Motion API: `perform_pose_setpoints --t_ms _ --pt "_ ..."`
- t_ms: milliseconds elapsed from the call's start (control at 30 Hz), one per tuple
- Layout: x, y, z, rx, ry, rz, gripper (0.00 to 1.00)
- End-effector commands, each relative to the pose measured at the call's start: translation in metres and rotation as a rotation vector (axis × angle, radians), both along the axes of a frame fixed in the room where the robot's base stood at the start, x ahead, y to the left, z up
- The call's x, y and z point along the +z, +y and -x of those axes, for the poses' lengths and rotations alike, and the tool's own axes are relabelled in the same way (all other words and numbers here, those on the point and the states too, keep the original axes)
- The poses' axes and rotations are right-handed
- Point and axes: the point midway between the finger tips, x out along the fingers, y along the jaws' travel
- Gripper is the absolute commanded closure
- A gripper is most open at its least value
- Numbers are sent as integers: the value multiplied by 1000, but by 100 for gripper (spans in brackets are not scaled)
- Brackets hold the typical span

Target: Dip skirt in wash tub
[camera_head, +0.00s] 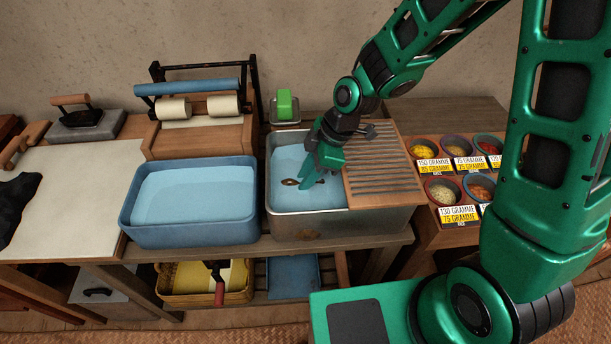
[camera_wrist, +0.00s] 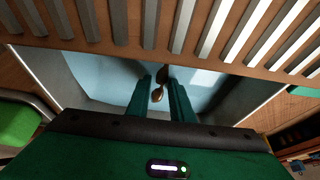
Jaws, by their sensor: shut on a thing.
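The grey metal wash tub (camera_head: 375,220) stands on the bench, holding pale blue water (camera_head: 285,160). My gripper (camera_head: 312,178) reaches down into it, fingertips at the water. It is shut on a small brown thing (camera_head: 290,182), which shows on both sides of the fingers at the water surface. In the wrist view the brown thing (camera_wrist: 158,94) sits between the two fingers (camera_wrist: 162,98). Only small brown parts show; I cannot tell if they are the skirt with the rest under water. A dark crumpled cloth (camera_head: 14,212) lies far left on the white board.
A ridged wooden washboard (camera_head: 382,170) covers the tub's right side, close beside my gripper. A blue basin (camera_head: 190,235) of water stands left. Green soap (camera_head: 284,104) sits behind the tub. A roller wringer (camera_head: 202,112) stands behind the basin. Several labelled bowls (camera_head: 443,190) are right.

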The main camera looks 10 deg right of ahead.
Motion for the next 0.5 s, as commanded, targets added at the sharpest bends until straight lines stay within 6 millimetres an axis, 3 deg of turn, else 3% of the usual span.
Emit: perform_pose_setpoints --t_ms 500 --pt "-11 0 -22 -1 0 -1 96"
